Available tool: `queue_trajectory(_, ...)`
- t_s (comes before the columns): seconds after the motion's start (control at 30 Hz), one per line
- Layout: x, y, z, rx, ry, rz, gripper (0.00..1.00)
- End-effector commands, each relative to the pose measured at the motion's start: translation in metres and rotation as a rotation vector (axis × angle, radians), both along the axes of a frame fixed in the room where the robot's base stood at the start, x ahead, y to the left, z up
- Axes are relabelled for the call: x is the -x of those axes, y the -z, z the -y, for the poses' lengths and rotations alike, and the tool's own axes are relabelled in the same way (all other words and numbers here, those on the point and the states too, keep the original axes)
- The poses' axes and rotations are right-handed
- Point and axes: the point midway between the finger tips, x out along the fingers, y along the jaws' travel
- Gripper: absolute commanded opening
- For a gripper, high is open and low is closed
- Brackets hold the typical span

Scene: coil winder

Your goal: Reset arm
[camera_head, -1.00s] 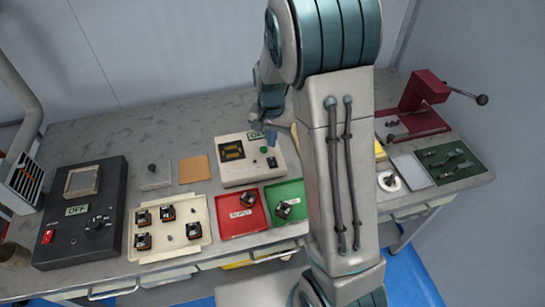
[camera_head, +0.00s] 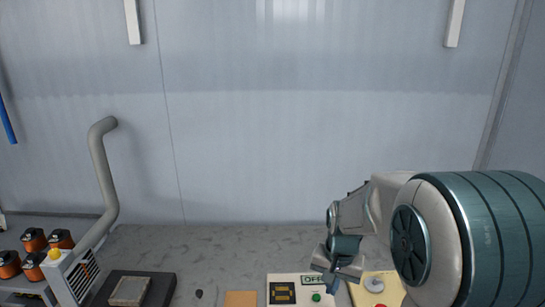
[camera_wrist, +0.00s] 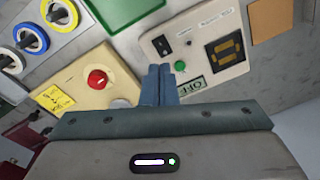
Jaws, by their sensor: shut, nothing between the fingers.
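There the fingers point toward the bench, between the cream box (camera_wrist: 197,66) and a yellow panel with a red knob (camera_wrist: 95,100). The arm's large teal and white joint fills the lower right of the head view.
A black device (camera_head: 135,288), an orange-brown pad (camera_head: 241,298) and a pipe (camera_head: 104,170) stand to the left. Several orange-and-black coils (camera_head: 34,240) are at far left. The wrist view shows a green tray (camera_wrist: 125,10) and several coloured rings (camera_wrist: 30,38).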

Motion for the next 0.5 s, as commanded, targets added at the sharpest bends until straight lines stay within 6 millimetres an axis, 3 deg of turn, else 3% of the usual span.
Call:
queue_trajectory(0.2,0.053,-0.045,0.000,0.001,-0.128,0.079,0.00)
queue_trajectory(0.5,0.127,-0.077,0.000,0.049,-0.299,0.175,0.00)
